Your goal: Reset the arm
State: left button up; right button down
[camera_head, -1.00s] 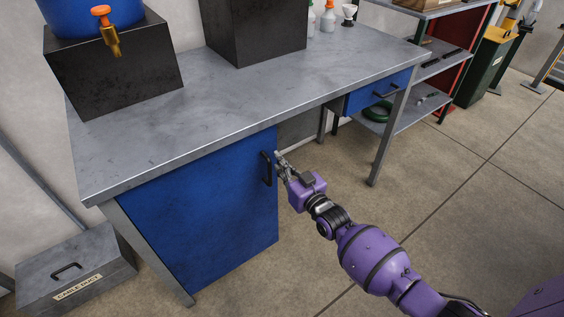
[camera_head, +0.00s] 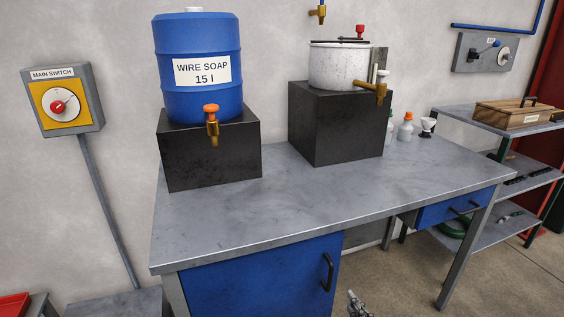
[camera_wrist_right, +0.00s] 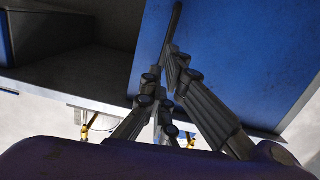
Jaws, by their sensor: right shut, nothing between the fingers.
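My right gripper (camera_head: 357,303) shows only as metal fingertips at the bottom edge of the head view, to the right of and below the black handle (camera_head: 328,272) of the blue cabinet door (camera_head: 255,280). In the right wrist view the gripper (camera_wrist_right: 166,75) is shut and empty, its fingers together in front of the blue door (camera_wrist_right: 245,60). A dark bar, seemingly the handle (camera_wrist_right: 175,22), lies just beyond the fingertips; whether they touch is unclear there. The rest of my right arm is out of the head view. My left gripper is not in view.
The grey workbench (camera_head: 230,222) carries a blue soap barrel (camera_head: 197,50) and a white pot (camera_head: 338,68) on black blocks. A blue drawer (camera_head: 450,209) is at the right. A main switch (camera_head: 62,100) hangs on the wall. Floor shows clear right of the door.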

jog(key=s+a+f+g+h, duration=0.1)
jog(key=s+f+g, duration=0.1)
jog(key=s+f, duration=0.35)
jog(key=s+a+f+g, duration=0.1)
jog(key=s+f, duration=0.1)
jog(key=s, duration=0.6)
jog(key=s+a+f+g+h, duration=0.1)
jog(key=s+f+g, duration=0.1)
jog(key=s+f, duration=0.35)
jog(key=s+d+f+m+g+h, duration=0.2)
jog(key=s+m+g, duration=0.15)
jog(key=s, duration=2.25)
pick_arm(q)
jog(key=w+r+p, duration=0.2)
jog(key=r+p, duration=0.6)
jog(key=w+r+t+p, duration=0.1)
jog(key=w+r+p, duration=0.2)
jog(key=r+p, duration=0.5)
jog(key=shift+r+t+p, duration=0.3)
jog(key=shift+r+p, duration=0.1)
jog(key=shift+p, duration=0.2)
pick_arm(e)
jog(key=w+r, duration=0.3)
jog(key=r, duration=0.5)
jog(key=w+r, duration=0.2)
jog(key=r, duration=0.6)
jog(key=shift+w+r+t, duration=0.3)
jog(key=shift+w+t, duration=0.1)
jog(key=shift+t, duration=0.05)
